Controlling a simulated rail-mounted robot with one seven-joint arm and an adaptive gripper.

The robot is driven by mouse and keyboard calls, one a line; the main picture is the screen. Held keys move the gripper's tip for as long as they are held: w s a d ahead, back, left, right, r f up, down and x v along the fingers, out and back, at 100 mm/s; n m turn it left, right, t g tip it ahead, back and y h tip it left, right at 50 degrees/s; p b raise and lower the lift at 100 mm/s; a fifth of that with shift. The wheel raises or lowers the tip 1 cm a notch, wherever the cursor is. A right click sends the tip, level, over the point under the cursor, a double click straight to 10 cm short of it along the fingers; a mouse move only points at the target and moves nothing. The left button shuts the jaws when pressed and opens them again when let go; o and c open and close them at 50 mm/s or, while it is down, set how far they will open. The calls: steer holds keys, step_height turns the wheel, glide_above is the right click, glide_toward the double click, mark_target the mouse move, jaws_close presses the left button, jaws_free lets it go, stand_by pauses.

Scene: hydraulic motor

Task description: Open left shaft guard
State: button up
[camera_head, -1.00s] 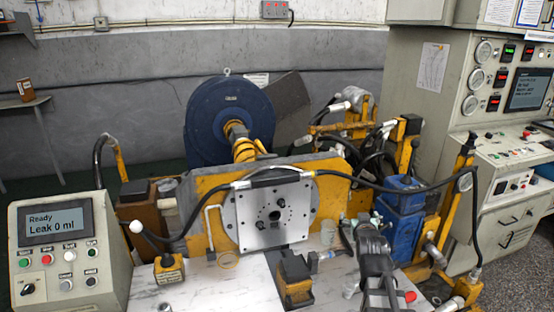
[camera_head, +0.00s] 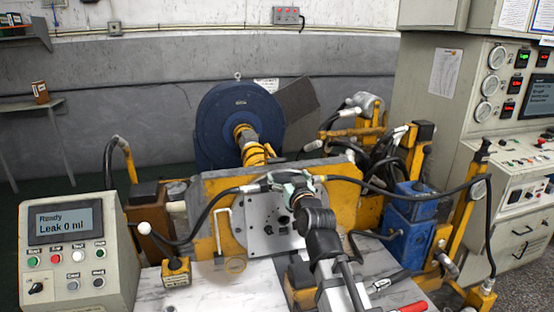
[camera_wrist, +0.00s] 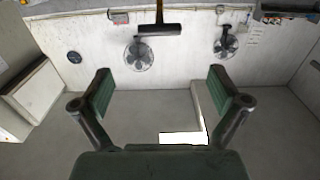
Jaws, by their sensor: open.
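A blue round motor (camera_head: 226,128) stands behind the yellow frame. A shaft with yellow coupling parts (camera_head: 249,145) runs from it toward the frame. A dark flat panel (camera_head: 297,102) stands tilted at the motor's right; I cannot tell if it is a shaft guard. No left shaft guard can be made out clearly. My gripper (camera_head: 288,180) is in front of the upper part of the steel plate in the head view, apart from the shaft. In the wrist view its two green-padded fingers (camera_wrist: 163,88) are wide apart with nothing between them.
The yellow frame (camera_head: 342,197) and steel plate (camera_head: 262,232) stand between the bench front and the shaft. A black hose (camera_head: 205,212) arches across the frame. A control box (camera_head: 75,250) is at left, blue blocks (camera_head: 408,222) at right. The wrist view faces a wall with fans (camera_wrist: 139,55).

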mark_target(278, 160)
steer(key=p+x, duration=0.2)
steer(key=x, duration=1)
steer(key=shift+w+a, duration=0.1)
steer(key=shift+w, duration=0.25)
steer(key=c, duration=1.7)
